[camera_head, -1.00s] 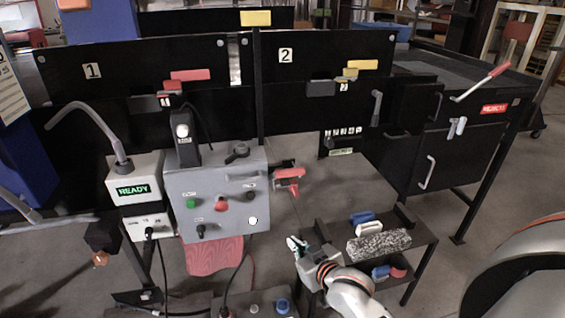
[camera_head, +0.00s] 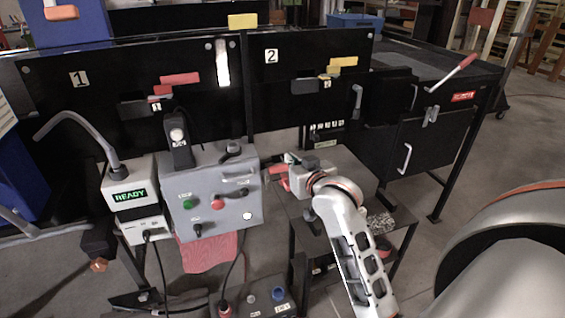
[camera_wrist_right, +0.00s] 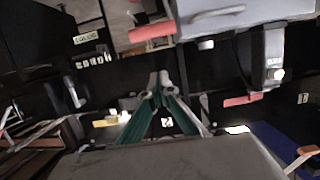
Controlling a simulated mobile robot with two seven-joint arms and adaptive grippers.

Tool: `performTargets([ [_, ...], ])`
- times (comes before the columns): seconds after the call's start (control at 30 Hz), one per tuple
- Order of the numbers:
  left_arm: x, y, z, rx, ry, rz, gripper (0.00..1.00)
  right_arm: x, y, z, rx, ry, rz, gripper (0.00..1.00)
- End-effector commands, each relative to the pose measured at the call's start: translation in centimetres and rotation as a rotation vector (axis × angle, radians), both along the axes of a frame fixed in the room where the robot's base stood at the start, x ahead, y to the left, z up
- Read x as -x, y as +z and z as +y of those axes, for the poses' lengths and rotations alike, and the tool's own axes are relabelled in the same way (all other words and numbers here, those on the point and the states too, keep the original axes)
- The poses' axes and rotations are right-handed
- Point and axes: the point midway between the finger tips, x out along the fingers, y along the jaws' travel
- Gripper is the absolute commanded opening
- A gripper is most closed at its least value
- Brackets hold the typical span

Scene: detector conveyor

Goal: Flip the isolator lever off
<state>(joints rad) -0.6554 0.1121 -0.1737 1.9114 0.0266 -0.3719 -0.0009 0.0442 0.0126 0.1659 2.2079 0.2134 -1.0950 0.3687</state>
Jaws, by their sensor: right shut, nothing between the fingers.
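The grey control box (camera_head: 212,190) stands at the centre left with green and red buttons, knobs and a handle on its front. A red lever (camera_head: 279,176) sticks out from its right side; I take it as the isolator lever. It also shows in the right wrist view (camera_wrist_right: 152,31), near the upper edge. My right gripper (camera_head: 290,158) is shut and empty, close beside the red lever in the head view. In the right wrist view its fingertips (camera_wrist_right: 160,77) meet below the lever; I cannot tell whether they touch it. My left gripper is not in view.
A small display box (camera_head: 130,191) reads READY left of the control box. Black panels numbered 1 and 2 (camera_head: 270,56) stand behind, with red and yellow handles. A low dark stand (camera_head: 400,222) lies under my right arm. A black cabinet (camera_head: 440,150) stands at right.

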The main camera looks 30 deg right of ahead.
Motion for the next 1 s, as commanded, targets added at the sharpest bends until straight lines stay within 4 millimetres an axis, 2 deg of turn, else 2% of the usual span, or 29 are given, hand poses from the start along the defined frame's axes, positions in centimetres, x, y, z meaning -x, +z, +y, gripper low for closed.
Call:
performTargets([
  [0.17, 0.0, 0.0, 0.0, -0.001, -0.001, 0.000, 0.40, -1.0, -0.2, -0.2, 0.001, 0.000, 0.000, 0.00],
  [0.7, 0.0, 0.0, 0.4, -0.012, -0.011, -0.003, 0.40, -9.5, -2.5, -2.3, 0.002, 0.000, 0.000, 0.00],
  [0.8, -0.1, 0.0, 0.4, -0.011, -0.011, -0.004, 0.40, -8.6, -3.9, -2.0, 0.000, 0.001, 0.004, 0.00],
  [1.0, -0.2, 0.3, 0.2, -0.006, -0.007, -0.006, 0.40, -7.6, -5.4, -1.8, 0.000, 0.001, 0.001, 0.00],
])
